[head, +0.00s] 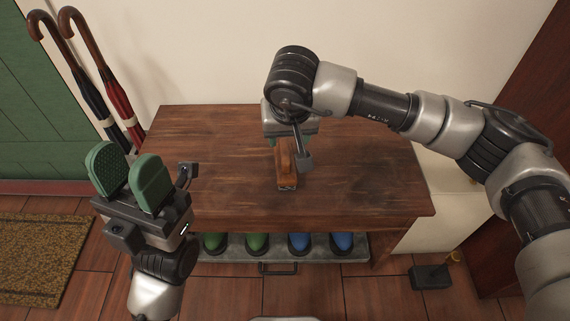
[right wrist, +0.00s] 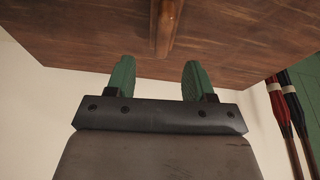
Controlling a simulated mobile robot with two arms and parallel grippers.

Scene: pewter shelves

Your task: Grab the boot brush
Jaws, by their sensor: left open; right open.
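The boot brush, seen as a narrow brown wooden piece (head: 287,170), lies on the dark wooden bench (head: 220,145) near its middle, pointing toward the front edge. Its far part is hidden under my right gripper (head: 285,143). In the right wrist view the brush (right wrist: 166,25) shows beyond and between the two green fingers of my right gripper (right wrist: 158,75), which are apart with nothing between their tips. My left gripper (head: 130,171) is open and empty, with green pads up, at the left front of the bench.
Two umbrellas (head: 100,80) lean by the wall at the left. A tray (head: 265,254) with green and blue footwear sits under the bench. A dark block with a brass knob (head: 432,276) is on the floor at the right. The bench top is otherwise clear.

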